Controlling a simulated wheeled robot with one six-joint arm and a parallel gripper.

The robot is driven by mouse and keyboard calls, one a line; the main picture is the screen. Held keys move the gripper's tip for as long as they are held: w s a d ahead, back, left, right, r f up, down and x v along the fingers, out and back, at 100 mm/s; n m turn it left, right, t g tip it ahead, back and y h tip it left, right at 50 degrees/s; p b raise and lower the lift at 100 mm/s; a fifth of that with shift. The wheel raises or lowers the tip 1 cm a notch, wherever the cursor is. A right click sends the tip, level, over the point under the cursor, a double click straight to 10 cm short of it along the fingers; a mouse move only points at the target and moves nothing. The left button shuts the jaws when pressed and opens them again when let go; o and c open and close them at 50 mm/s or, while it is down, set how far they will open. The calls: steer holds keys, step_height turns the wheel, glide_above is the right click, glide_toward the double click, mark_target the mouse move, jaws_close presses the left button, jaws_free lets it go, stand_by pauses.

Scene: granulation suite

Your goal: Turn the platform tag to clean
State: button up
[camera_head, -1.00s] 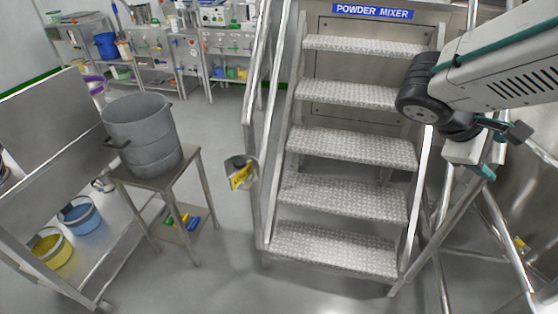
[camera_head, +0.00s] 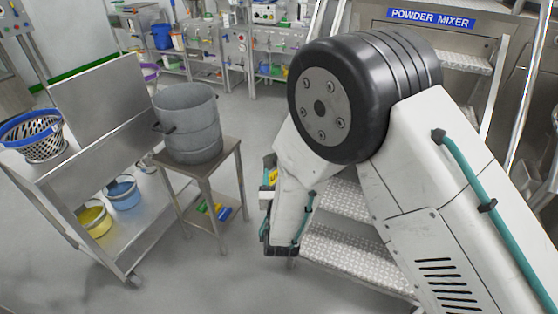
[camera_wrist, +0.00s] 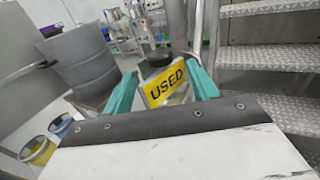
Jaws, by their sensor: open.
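The platform tag (camera_wrist: 165,84) is a yellow plate with the black word USED, facing me in the wrist view. It appears tilted there. In the head view only a small yellow part of the tag (camera_head: 271,176) shows at the edge of my arm, left of the steps. My gripper (camera_wrist: 163,70) is open, with one teal finger on each side of the tag in the picture. I cannot tell whether the fingers touch it or how far off it is. The platform steps (camera_head: 345,248) are partly hidden behind my arm in the head view.
A grey drum (camera_head: 190,125) stands on a small metal table (camera_head: 228,150) to the left. A steel cart (camera_head: 110,190) with buckets is farther left. In the wrist view the drum (camera_wrist: 78,58) is left of my gripper and the steps (camera_wrist: 270,57) are right.

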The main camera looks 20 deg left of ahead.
steer(key=x, duration=0.7)
steer(key=shift+w+a, duration=0.15)
steer(key=shift+w, duration=0.1)
steer(key=c, duration=1)
